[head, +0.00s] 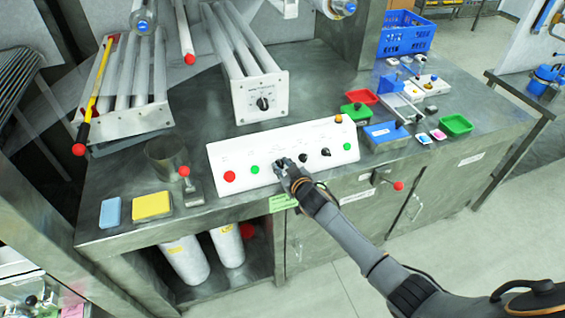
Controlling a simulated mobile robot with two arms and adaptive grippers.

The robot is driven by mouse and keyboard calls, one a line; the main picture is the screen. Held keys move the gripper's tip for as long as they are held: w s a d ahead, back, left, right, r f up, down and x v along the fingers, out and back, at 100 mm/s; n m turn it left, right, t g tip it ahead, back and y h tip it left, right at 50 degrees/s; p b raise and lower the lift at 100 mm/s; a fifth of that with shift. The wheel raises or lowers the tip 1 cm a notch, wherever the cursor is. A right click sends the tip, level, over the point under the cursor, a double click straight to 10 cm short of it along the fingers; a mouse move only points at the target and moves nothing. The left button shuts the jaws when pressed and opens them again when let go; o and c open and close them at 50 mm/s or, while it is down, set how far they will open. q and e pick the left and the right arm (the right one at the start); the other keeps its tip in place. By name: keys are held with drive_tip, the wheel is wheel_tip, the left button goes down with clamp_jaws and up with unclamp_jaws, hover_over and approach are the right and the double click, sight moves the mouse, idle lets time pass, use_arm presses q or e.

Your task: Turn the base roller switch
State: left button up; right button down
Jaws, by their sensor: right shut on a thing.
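A white sloped control panel (240,155) sits along the front of the steel bench. It carries a red button (229,176), a green button (255,170), black rotary knobs such as this one (303,158) and this one (325,152), and another green button (347,146). My right gripper (281,164) is at the panel, right of the left green button, shut on a switch knob there. The gripper hides most of that knob, and its angle cannot be told. Labels are too small to read. My left gripper is not in view.
A white box with a black knob (262,103) stands behind the panel. Blue (111,212) and yellow (152,206) blocks and a red-balled lever (184,171) are to the left. Red (363,96) and green (456,124) trays and a blue crate (405,34) are to the right.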

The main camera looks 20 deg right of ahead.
drive_tip(key=shift+r+n+y+p, duration=0.15)
drive_tip(key=shift+n+y+p, duration=0.45)
drive_tip(key=shift+n, duration=1.2)
drive_tip(key=c, duration=1.5)
unclamp_jaws()
drive_tip(key=shift+o, duration=0.4)
drive_tip(key=shift+w+g, duration=0.1)
drive_tip(key=shift+g, duration=0.2)
drive_tip(key=v, duration=1.2)
